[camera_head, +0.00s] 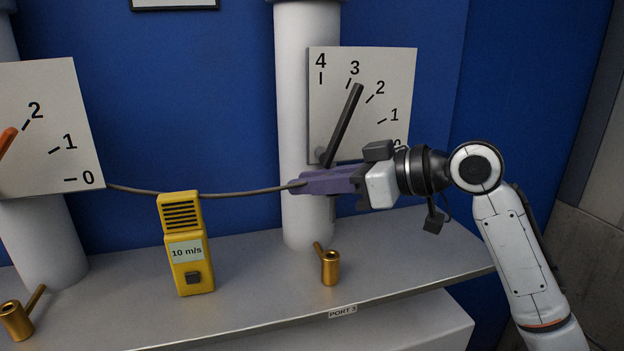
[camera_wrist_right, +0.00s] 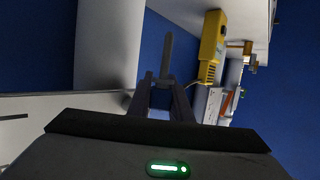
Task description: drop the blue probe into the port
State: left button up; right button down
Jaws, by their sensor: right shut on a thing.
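My right gripper (camera_head: 304,184) has purple fingers and reaches in from the right, in front of the white post. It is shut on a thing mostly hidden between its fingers. A grey rod (camera_wrist_right: 168,55) shows beyond the fingertips (camera_wrist_right: 165,88) in the wrist view. A short grey stub (camera_head: 333,210) shows below the fingers in the head view. I cannot make out a clear blue colour on either. A brass port (camera_head: 330,268) with a side handle stands on the shelf below the gripper, apart from it. Another brass port (camera_head: 17,320) is at lower left. My left gripper is out of view.
A yellow meter (camera_head: 187,268) reading "10 m/s" stands upright on the grey shelf (camera_head: 252,292), left of the nearer port. A thin grey cable (camera_head: 245,193) runs leftward from the fingertips past the meter. Dial boards (camera_head: 385,70) (camera_head: 50,90) are on the posts.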

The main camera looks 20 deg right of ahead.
jog(key=shift+r, duration=0.3)
notch_tip(320, 180, down, 6)
jog(key=b, duration=0.5)
jog(key=shift+b, duration=0.3)
dwell(0.6)
jog(key=shift+p, duration=0.8)
dwell(0.5)
jog(key=shift+f+b, duration=0.55)
jog(key=shift+f, duration=0.5)
